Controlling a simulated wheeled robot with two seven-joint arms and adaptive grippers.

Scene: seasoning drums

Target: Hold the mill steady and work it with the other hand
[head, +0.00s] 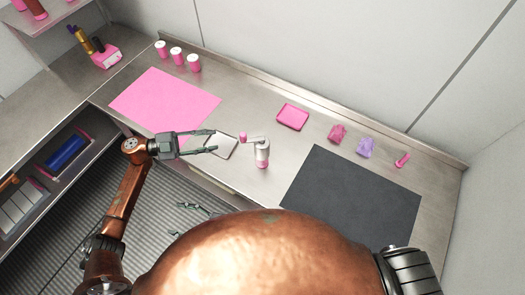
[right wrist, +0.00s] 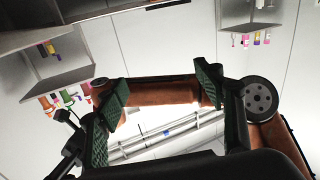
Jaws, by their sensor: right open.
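The mill (head: 262,155) stands upright on the steel counter, a pale body with a pink base. Its crank sticks out to the left and ends in a pink knob (head: 243,138). My left gripper (head: 215,140) is open and empty, left of the mill and apart from it, its fingers pointing towards the knob. My right gripper (head: 172,220) is low in the head view, off the counter's front edge and partly hidden by my body. In the right wrist view its fingers (right wrist: 162,88) are wide apart with nothing held; my own copper arm shows behind them.
A pink mat (head: 165,102) and dark mat (head: 350,195) flank the mill. Behind are a pink tray (head: 292,116), pink bag (head: 338,133), purple bag (head: 366,146) and small pink item (head: 402,160). Several pink-and-white drums (head: 177,56) stand at the back.

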